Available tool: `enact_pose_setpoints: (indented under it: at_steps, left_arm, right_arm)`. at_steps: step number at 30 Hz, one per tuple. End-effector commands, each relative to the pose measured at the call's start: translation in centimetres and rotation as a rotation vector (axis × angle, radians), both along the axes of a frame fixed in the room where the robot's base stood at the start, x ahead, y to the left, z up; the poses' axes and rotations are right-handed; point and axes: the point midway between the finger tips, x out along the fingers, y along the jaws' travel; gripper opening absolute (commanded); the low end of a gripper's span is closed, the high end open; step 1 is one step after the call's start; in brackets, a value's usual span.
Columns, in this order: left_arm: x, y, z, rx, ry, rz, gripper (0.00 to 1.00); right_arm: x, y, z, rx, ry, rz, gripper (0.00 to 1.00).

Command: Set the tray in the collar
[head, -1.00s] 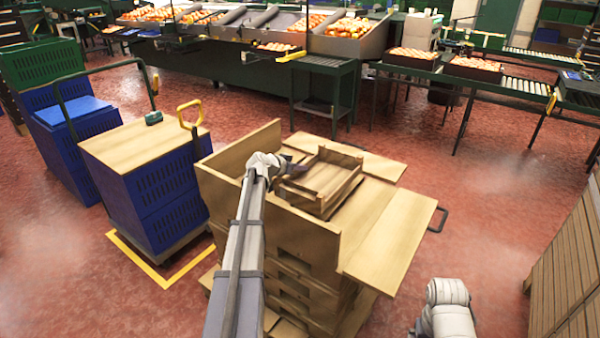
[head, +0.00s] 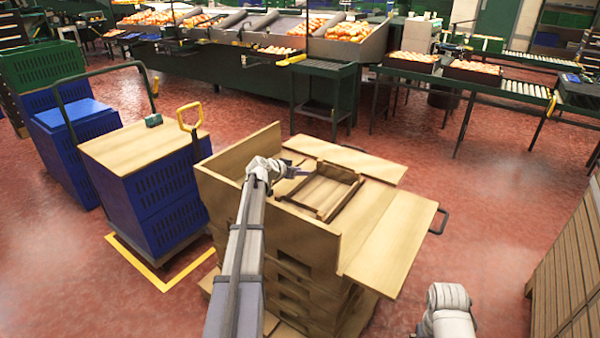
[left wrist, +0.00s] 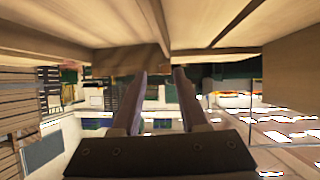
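The wooden tray (head: 342,203), a shallow slatted box, lies on top of the wooden stack in the head view. The collar's raised boards (head: 285,232) stand at its left and front; the tray sits behind the front board, which hides part of its near side. My left gripper (head: 299,172) is at the tray's far left side. In the left wrist view its two fingers (left wrist: 160,72) are apart with background showing between them, close to a wooden edge (left wrist: 130,59). Whether they touch the wood is unclear. My right gripper is out of view.
Flat boards (head: 395,235) extend at the stack's right and back. A blue crate cart (head: 165,205) with a wooden top stands to the left. A slatted wooden crate (head: 570,265) is at the right edge. Red floor is free between stack and conveyors.

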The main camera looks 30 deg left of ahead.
Motion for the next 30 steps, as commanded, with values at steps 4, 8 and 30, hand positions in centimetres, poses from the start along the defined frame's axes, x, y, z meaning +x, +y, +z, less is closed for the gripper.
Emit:
enact_pose_setpoints:
  at_steps: [4, 8, 30]
  left_arm:
    - [0.0, 0.0, 0.0, 0.0, 0.0, 0.0, 0.43]
    - [0.0, 0.0, 0.1, 0.0, 0.0, 0.0, 0.43]
    - [-6.5, 1.1, 4.9, -0.001, 0.0, 0.0, 0.43]
  right_arm:
    - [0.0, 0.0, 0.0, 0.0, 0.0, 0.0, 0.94]
    - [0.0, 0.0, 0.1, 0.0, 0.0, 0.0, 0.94]
    - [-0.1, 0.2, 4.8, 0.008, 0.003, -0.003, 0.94]
